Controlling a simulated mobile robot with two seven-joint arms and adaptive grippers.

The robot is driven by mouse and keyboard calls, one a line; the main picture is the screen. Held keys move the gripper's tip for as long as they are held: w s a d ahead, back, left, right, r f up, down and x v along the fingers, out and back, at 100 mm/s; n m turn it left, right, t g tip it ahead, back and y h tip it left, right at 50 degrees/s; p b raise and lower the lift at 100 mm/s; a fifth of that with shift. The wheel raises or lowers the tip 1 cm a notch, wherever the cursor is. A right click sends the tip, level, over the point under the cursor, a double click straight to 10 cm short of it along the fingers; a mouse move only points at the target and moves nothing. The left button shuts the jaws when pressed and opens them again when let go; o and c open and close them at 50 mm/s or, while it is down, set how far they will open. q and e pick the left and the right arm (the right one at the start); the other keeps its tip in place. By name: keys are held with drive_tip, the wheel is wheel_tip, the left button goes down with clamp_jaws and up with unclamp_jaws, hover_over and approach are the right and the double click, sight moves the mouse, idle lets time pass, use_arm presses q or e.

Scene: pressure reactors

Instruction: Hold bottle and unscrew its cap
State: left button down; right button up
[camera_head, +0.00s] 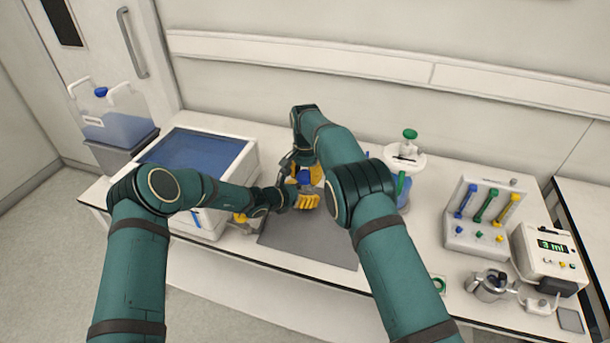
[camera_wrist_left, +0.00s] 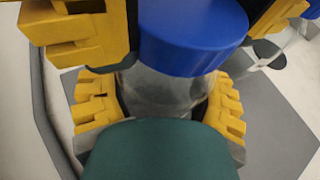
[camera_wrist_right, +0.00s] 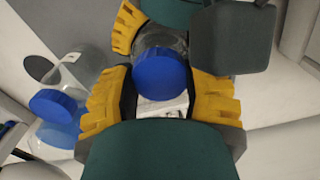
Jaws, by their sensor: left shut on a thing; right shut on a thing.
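A clear bottle (camera_wrist_left: 160,92) with a blue cap (camera_wrist_left: 193,38) stands between both grippers over the grey mat. The cap also shows in the head view (camera_head: 303,177) and the right wrist view (camera_wrist_right: 160,75). My left gripper (camera_wrist_left: 160,105) is shut on the bottle's clear body, one yellow finger on each side. My right gripper (camera_wrist_right: 158,90) is shut on the cap from above, its fingers on either side of it. The cap sits on the bottle's top; its thread is hidden. In the head view the arms and fingers hide most of the bottle.
Another blue-capped bottle (camera_wrist_right: 62,105) stands close by in the right wrist view. The grey mat (camera_head: 310,240) is clear in front. A white blue-topped box (camera_head: 235,165) is left; a green-capped vessel (camera_head: 405,165), tool rack (camera_head: 480,225) and metal jug (camera_head: 489,287) are right.

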drive_tip(key=shift+n, duration=0.5)
drive_tip(key=o, duration=1.3)
drive_tip(key=shift+c, duration=0.2)
drive_tip(key=shift+r, duration=0.15)
wheel_tip(320, 180, up, 4)
drive_tip(key=shift+r, duration=0.55)
drive_tip(key=shift+r+n, duration=0.6)
drive_tip(key=shift+r, duration=0.6)
drive_tip(key=shift+f, duration=3.9)
